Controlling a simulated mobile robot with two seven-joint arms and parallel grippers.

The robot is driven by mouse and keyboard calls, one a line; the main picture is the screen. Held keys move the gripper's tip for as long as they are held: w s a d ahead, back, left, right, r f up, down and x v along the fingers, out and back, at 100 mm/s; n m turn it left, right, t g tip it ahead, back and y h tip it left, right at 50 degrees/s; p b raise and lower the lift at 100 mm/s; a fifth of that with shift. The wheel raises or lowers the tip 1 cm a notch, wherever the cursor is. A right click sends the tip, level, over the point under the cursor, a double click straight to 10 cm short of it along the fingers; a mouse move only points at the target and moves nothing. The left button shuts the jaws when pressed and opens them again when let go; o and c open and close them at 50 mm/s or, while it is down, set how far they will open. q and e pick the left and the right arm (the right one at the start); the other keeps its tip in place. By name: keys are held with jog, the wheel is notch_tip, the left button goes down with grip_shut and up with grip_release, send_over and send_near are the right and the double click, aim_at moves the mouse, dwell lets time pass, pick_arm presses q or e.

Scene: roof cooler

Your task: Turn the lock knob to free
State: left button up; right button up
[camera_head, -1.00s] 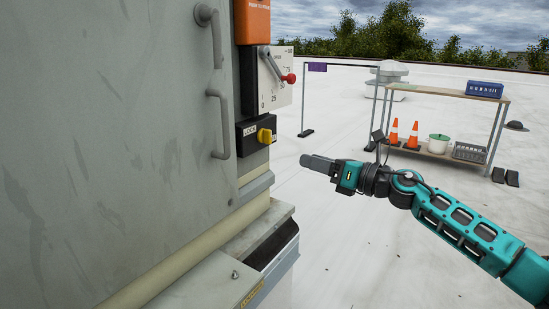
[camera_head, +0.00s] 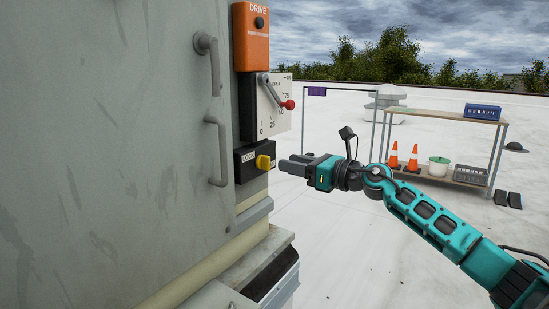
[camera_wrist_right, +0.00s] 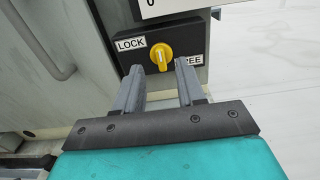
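The yellow lock knob (camera_head: 263,162) sits on a black box (camera_head: 247,170) on the cooler's side. In the right wrist view the knob (camera_wrist_right: 160,54) stands roughly upright between a LOCK label (camera_wrist_right: 131,44) on the left and a partly covered FREE label (camera_wrist_right: 190,61) on the right. My right gripper (camera_head: 284,165) is just right of the knob in the head view. Its two fingers (camera_wrist_right: 157,78) are apart, with the knob beyond the gap between their tips. The gripper looks empty. My left gripper is not in view.
Above the knob are a scale plate with a red-tipped lever (camera_head: 289,104) and an orange DRIVE box (camera_head: 256,38). Grey door handles (camera_head: 217,150) stick out to the left. A ledge (camera_head: 258,262) juts out below. The roof to the right is open, with a shelf (camera_head: 440,114) farther back.

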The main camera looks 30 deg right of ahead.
aim_at(270, 158)
jog(key=shift+x, duration=2.95)
grip_shut()
